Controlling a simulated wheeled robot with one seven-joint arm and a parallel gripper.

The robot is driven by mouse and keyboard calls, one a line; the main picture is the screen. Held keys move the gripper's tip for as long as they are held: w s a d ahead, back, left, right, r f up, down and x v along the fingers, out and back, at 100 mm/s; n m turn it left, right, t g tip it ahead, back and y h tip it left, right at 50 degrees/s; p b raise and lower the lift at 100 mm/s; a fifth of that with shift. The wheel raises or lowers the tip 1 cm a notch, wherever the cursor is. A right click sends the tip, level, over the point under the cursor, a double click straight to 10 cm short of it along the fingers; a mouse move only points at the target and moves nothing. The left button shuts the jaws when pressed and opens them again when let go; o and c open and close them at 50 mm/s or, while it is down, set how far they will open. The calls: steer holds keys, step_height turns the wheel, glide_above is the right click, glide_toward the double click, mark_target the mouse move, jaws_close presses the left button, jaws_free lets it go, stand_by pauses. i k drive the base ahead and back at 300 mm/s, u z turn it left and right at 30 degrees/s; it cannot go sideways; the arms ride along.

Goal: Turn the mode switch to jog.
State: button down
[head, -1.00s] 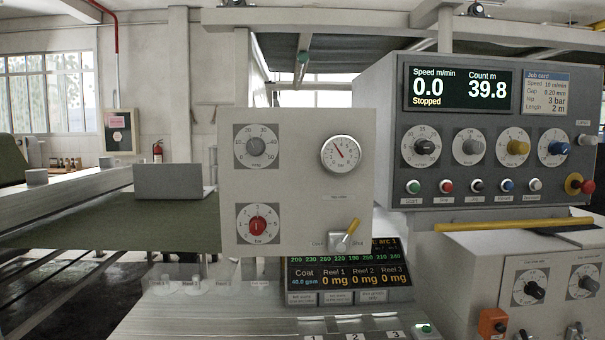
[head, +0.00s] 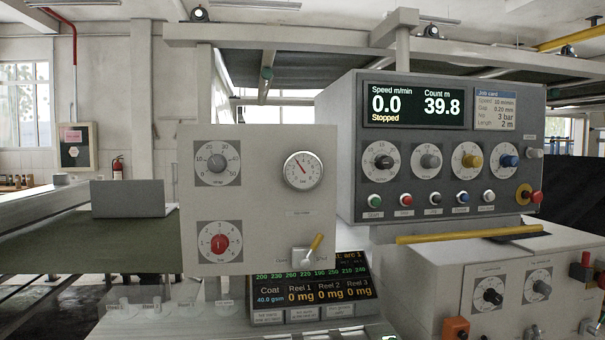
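No label reading mode or jog is legible, so I cannot tell for sure which control is the mode switch. A small grey switch (head: 534,153) sits at the right edge of the grey control console (head: 344,190), under a label too small to read. The console also has a row of dials and, below them, a black push button (head: 434,198) in the middle of a row of coloured buttons. A yellow-handled lever (head: 316,243) is on the pale panel (head: 260,206) at left. My gripper is not in view.
The console display (head: 417,106) reads Stopped, with speed 0.0. A red knob (head: 536,196) sticks out at the console's lower right. A yellow bar (head: 470,234) runs below the console.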

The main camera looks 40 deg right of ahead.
mark_target(429, 161)
steer(key=z, duration=2.3)
steer(key=k, duration=0.35)
steer(key=u, duration=0.8)
steer(key=i, duration=0.9)
steer(key=z, duration=0.55)
